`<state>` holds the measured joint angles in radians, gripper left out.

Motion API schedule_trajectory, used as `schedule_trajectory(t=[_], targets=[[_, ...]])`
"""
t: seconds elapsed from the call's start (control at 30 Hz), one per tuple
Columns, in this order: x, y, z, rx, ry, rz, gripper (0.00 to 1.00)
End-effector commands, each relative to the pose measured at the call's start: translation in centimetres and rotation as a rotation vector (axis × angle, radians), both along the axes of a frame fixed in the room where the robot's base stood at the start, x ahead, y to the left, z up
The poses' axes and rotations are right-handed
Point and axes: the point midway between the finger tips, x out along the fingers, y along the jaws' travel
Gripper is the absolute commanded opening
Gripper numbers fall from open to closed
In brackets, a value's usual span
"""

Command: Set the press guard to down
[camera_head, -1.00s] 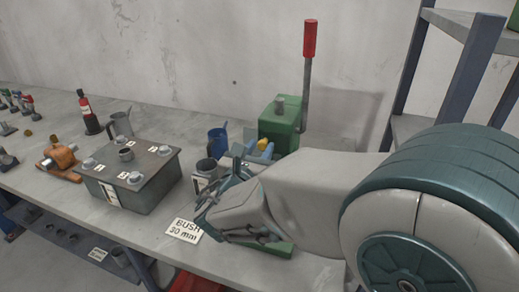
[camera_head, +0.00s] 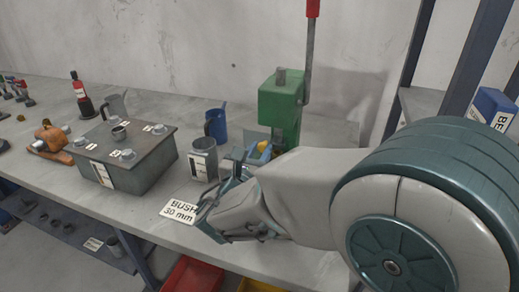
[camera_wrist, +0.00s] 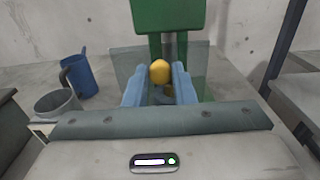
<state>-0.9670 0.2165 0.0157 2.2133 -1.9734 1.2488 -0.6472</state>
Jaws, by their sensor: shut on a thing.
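The green press (camera_head: 280,103) stands on the bench against the wall, with a long red-tipped lever. Its guard is a clear, see-through panel (camera_wrist: 130,62) in front of the press's ram, also visible in the wrist view. A yellow knob (camera_wrist: 159,71) sits at the guard's front. My gripper (camera_wrist: 158,78) has its two blue fingers on either side of the knob, shut on it. In the head view my wrist hides most of the press's lower part, and the guard's lower edge is hidden.
A grey mug (camera_head: 203,158) and a blue jug (camera_head: 216,125) stand just left of the press. A grey box with bolts (camera_head: 125,160) is further left. A "BUSH 30 mm" card (camera_head: 181,210) lies near the front edge. A shelf rack post (camera_head: 470,70) stands at right.

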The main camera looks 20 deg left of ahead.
Motion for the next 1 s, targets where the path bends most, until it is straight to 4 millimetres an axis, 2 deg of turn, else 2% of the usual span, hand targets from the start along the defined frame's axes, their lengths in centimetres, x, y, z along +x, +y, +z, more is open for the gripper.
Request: schedule_trajectory(t=[0.03,0.37,0.4,0.43,0.77,0.87,1.0], targets=[[0.0,0.0,-0.7,-0.001,0.002,0.001,0.00],[-0.1,0.0,-0.8,-0.003,0.008,0.002,0.00],[-0.1,0.0,-0.9,-0.003,0.009,0.002,0.34],[-0.1,0.0,-0.9,-0.003,0.008,0.002,0.43],[-0.2,0.0,-0.6,0.000,0.003,0.001,0.44],[-1.0,0.1,-0.5,0.001,0.002,0.001,0.44],[-3.5,0.4,-0.6,0.000,0.001,0.005,0.44]])
